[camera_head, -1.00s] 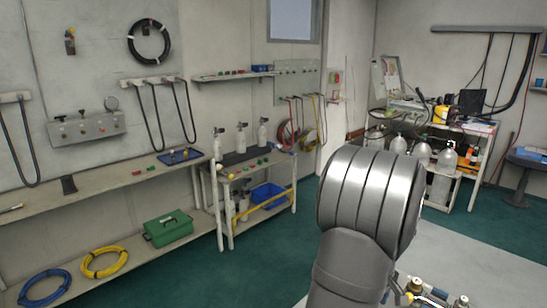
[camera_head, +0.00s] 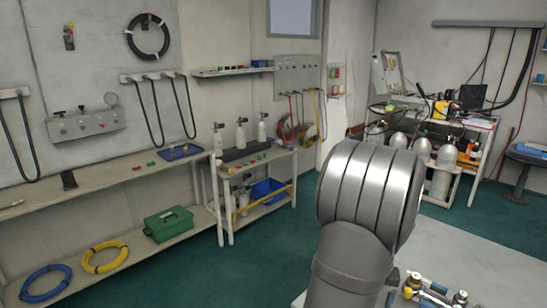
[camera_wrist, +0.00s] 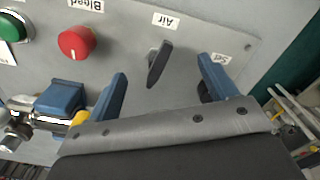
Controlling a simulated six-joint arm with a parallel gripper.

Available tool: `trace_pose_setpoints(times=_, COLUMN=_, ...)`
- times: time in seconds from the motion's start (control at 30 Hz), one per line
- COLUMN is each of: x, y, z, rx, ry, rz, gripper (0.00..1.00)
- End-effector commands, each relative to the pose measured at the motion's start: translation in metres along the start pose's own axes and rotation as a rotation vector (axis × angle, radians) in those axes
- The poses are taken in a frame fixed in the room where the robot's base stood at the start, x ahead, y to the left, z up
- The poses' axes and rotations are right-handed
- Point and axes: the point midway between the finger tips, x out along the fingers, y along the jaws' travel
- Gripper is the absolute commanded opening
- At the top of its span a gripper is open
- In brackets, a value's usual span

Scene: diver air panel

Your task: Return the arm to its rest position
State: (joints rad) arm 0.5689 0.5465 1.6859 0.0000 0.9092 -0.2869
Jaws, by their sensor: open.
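A black lever (camera_wrist: 159,64) labelled "Air" stands on the panel and appears in the gap between the fingertips. Whether the fingers are clear of the panel in depth is hard to tell. In the head view my arm's large metal joint fills the lower right middle, and my gripper cannot be made out.
A red knob (camera_wrist: 76,42) and green button (camera_wrist: 11,27) sit on the panel. A blue-bodied fitting (camera_wrist: 60,97) is close to my left finger. A shelf bench (camera_head: 110,165) lines the left wall. Green floor (camera_head: 200,268) lies open before it.

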Motion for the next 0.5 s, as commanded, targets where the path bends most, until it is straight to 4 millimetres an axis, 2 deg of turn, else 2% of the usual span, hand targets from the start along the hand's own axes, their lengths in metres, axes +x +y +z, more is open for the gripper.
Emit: trace_pose_setpoints(times=0.5, x=0.0000, y=0.0004, z=-0.0021, rx=0.393, ry=0.000, rz=0.000, gripper=0.78)
